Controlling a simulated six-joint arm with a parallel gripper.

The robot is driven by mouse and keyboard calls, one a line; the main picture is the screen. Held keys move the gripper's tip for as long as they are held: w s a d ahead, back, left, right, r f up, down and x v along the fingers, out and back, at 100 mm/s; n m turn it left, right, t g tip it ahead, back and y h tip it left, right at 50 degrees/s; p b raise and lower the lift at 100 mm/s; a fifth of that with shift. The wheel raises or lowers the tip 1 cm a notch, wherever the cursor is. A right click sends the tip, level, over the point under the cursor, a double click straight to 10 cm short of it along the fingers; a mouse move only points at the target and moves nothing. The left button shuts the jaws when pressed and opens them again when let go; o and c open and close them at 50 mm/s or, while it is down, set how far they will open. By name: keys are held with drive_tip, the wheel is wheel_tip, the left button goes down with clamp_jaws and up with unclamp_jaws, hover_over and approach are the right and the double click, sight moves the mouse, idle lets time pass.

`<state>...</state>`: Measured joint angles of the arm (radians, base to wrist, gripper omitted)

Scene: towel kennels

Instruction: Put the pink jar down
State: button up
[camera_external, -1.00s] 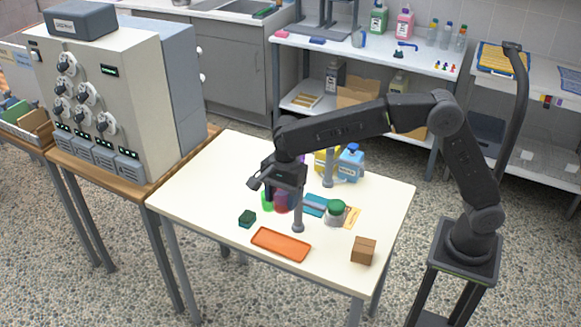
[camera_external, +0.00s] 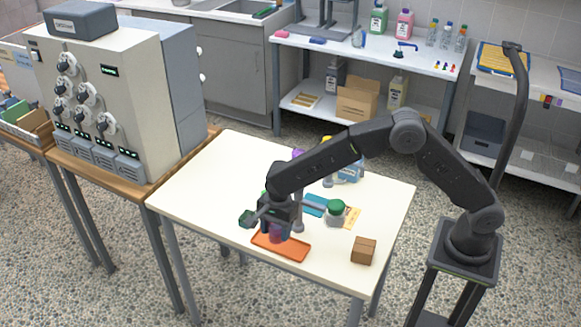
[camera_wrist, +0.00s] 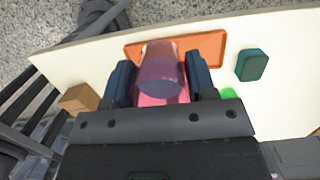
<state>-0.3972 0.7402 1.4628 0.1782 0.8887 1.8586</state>
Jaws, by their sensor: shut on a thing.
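The pink jar (camera_wrist: 163,72), see-through with a purple-tinted end, is between the two fingers of my gripper (camera_wrist: 160,78) in the wrist view. In the external view the jar (camera_external: 278,232) hangs below my gripper (camera_external: 277,224), over the orange tray (camera_external: 298,251). The tray also shows beyond the jar in the wrist view (camera_wrist: 208,47). Whether the jar's bottom touches the tray cannot be told. My gripper hides part of the jar and the tray's back edge.
A dark green block (camera_wrist: 252,65) lies beside the tray. A brown box (camera_external: 363,250) stands to the tray's right. A green-lidded jar (camera_external: 336,212), a blue item (camera_external: 314,205) and a grey post stand behind it. The table's front left is clear.

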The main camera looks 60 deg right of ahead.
drive_tip(key=w+d+f, duration=0.3)
drive_tip(key=w+d, duration=0.1)
drive_tip(key=shift+w+d+f, duration=0.2)
drive_tip(key=shift+w+f, duration=0.05)
drive_tip(key=shift+f, duration=2.1)
drive_tip(key=shift+f, duration=0.1)
drive_tip(key=o, duration=1)
drive_tip(key=shift+c, duration=0.2)
